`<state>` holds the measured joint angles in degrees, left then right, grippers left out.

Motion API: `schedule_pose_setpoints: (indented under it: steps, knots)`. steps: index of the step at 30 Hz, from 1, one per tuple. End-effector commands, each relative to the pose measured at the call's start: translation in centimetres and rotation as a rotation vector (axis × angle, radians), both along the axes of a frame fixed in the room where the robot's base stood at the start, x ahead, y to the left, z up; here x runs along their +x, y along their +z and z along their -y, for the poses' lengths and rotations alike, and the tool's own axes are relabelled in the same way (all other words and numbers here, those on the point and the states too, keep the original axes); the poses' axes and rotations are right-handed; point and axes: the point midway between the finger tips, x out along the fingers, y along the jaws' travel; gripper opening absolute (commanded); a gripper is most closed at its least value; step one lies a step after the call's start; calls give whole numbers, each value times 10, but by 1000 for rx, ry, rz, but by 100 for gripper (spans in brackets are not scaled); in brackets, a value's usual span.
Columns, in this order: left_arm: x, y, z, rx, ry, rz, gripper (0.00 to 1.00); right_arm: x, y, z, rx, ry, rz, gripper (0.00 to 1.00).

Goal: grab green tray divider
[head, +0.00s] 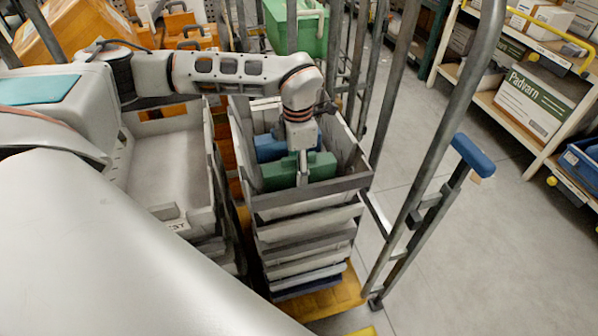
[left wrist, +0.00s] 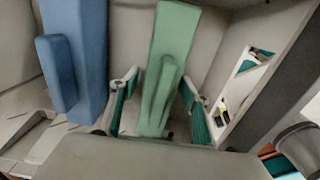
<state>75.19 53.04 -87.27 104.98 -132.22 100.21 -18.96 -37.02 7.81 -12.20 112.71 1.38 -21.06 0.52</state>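The green tray divider (head: 322,166) lies in the top grey crate (head: 350,182) of a stack, with a blue divider (head: 268,148) behind it. My left gripper (head: 302,178) reaches down into the crate from above, at the green divider. In the left wrist view, the green divider (left wrist: 172,40) with its raised grip stands between the two fingers of my left gripper (left wrist: 158,98). The fingers are apart, with a gap showing on each side of the grip. The blue divider (left wrist: 88,50) is to the left there. My right gripper is not in view.
Metal rack posts (head: 430,150) stand just right of the crate stack. A pale grey bin (head: 170,170) is close on the left. Orange bins (head: 185,30) and a green bin (head: 300,28) are behind. Shelves with boxes (head: 530,105) stand across clear floor at right.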

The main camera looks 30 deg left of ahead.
Motion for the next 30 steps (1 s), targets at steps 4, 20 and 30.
schedule_pose_setpoints:
  steps: [4,20,30]
  knots:
    - [0,0,0,0,0,0,6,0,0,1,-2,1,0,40]
    - [1,14,0,0,0,4,6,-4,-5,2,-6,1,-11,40]
    - [2,73,0,0,0,6,6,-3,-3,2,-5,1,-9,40]
